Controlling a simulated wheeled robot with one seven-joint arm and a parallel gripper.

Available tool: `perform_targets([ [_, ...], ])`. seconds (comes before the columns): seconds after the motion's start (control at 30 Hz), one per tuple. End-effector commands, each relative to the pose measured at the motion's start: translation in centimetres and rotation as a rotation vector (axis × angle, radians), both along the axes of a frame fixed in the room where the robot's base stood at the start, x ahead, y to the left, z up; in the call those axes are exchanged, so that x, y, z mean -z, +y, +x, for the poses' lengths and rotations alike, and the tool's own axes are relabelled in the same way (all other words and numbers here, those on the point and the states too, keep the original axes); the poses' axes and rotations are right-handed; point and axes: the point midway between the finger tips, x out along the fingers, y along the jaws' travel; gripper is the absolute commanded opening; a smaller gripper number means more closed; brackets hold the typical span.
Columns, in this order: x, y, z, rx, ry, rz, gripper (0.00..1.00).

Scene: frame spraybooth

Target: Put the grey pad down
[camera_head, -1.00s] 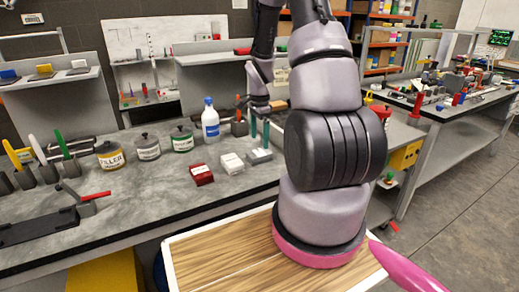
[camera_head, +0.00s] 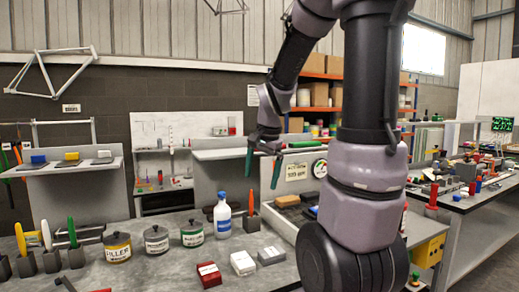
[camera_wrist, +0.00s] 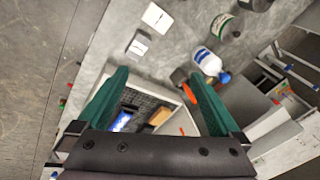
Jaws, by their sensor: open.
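The grey pad (camera_head: 271,256) lies on the grey workbench (camera_head: 170,275), at the right end of a row with a white block (camera_head: 243,263) and a red block (camera_head: 208,274). It also shows in the wrist view (camera_wrist: 138,44), apart from my fingers. My gripper (camera_head: 263,170) has green fingers, spread apart and empty, well above the bench. In the wrist view my gripper (camera_wrist: 158,75) has nothing between its fingertips; a tray lies below, beyond them.
An orange-handled tool (camera_head: 251,205) stands near a tray (camera_head: 277,224) holding a tan block (camera_head: 287,200). A shelf at left (camera_head: 70,166) carries small coloured blocks.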

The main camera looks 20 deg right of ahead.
Motion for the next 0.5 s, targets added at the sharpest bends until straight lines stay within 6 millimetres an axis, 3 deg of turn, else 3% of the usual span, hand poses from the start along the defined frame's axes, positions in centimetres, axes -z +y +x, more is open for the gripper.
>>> perform_targets([
  [0.03,-2.1,0.9,-1.4,-0.062,-0.048,-0.012,1.00],
  [0.2,-6.8,3.6,-6.4,-0.288,-0.183,-0.056,1.00],
  [0.4,-9.7,5.7,-11.3,-0.495,-0.312,-0.105,1.00],
  [0.5,-10.3,6.2,-12.7,-0.551,-0.347,-0.122,1.00],
])
